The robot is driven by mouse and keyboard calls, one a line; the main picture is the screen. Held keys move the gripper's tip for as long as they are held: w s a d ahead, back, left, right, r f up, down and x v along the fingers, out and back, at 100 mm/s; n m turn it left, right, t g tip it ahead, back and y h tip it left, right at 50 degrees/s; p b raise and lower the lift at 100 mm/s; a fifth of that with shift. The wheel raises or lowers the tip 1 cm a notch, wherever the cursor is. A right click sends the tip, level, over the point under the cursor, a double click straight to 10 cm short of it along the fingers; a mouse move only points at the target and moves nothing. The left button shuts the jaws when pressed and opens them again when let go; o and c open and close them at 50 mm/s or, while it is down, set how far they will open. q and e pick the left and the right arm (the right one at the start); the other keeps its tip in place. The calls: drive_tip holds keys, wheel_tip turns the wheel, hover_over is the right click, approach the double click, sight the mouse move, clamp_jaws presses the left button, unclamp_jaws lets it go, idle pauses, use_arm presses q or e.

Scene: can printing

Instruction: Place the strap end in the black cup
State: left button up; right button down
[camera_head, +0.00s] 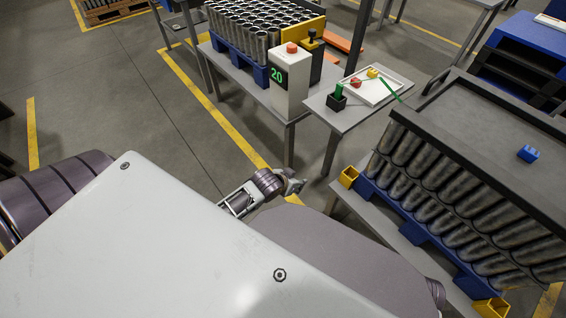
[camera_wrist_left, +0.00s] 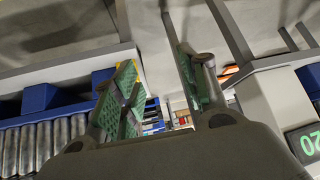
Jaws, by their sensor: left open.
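The black cup (camera_head: 337,103) stands upright on the left part of a small grey table. A green strap (camera_head: 391,86) crosses a white tray on that table, and one end hangs over the right side. A green piece (camera_head: 339,89) shows at the mouth of the cup; I cannot tell whether it is inside or behind the rim. My left gripper (camera_head: 292,186) is in front of and below the table, apart from the cup and strap. The left wrist view shows its green-padded fingers (camera_wrist_left: 160,88) spread and empty. My right gripper is not in view.
The white tray (camera_head: 371,97) also holds small red and yellow pieces. A control box (camera_head: 289,92) reading 20 stands left of the cup. Open floor lies left.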

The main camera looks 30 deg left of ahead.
use_arm(q)
drive_tip(key=s+d+f+g, duration=0.2)
drive_tip(key=s+g, duration=0.1)
drive_tip(key=s, duration=0.4)
drive_tip(key=s+d+f+g, duration=0.2)
drive_tip(key=s+f, duration=0.1)
drive_tip(key=s, duration=0.5)
drive_tip(key=shift+d+f+m+g, duration=0.15)
drive_tip(key=shift+f+m+g, duration=0.2)
drive_tip(key=shift+m+g, duration=0.05)
